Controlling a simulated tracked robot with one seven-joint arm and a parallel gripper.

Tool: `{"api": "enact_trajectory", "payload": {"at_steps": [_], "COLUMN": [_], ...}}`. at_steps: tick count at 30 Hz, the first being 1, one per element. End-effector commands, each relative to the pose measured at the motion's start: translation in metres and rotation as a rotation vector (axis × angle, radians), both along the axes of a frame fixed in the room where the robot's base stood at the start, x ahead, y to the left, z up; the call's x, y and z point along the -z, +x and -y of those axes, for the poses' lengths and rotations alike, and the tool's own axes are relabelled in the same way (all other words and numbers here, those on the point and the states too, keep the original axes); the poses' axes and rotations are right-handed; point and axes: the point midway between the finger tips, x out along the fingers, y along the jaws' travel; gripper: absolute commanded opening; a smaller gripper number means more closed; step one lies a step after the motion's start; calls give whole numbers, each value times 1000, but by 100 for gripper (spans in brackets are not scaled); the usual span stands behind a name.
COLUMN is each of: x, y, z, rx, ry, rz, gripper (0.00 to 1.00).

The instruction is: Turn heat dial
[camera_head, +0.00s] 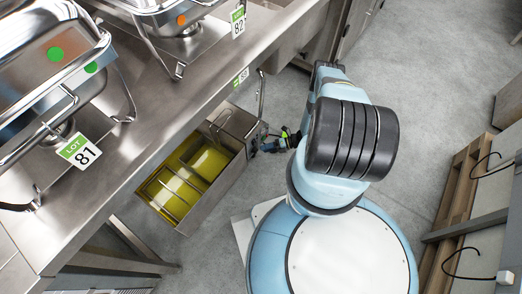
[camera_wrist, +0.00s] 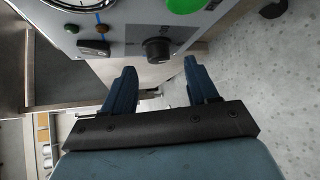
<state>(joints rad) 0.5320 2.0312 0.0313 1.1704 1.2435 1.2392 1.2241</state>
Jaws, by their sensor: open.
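A black round heat dial (camera_wrist: 157,49) sits on the grey control panel (camera_wrist: 125,38) in the wrist view. My gripper (camera_wrist: 160,66) is open, with one blue finger on either side of the dial's line. The fingertips appear just short of the dial; I cannot tell whether they touch it. Nothing is between the fingers. In the head view the steel fryer (camera_head: 228,178) with yellow oil stands under the counter, and my gripper (camera_head: 268,146) is at its right end. The dial is hidden there.
The steel counter (camera_head: 150,103) with chafing dishes overhangs the fryer's left. Pallets (camera_head: 462,190) stand at right. Grey floor is open at upper right.

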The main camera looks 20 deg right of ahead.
Motion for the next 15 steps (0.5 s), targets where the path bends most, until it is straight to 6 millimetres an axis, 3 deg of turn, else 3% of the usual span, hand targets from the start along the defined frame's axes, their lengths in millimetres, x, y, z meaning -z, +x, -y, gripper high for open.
{"api": "enact_trajectory", "payload": {"at_steps": [9,15], "x": [-17,-23], "y": [-11,-16], "z": [59,82], "rx": [4,1], "ry": [-2,-2], "rz": [1,0], "gripper": [59,59]}}
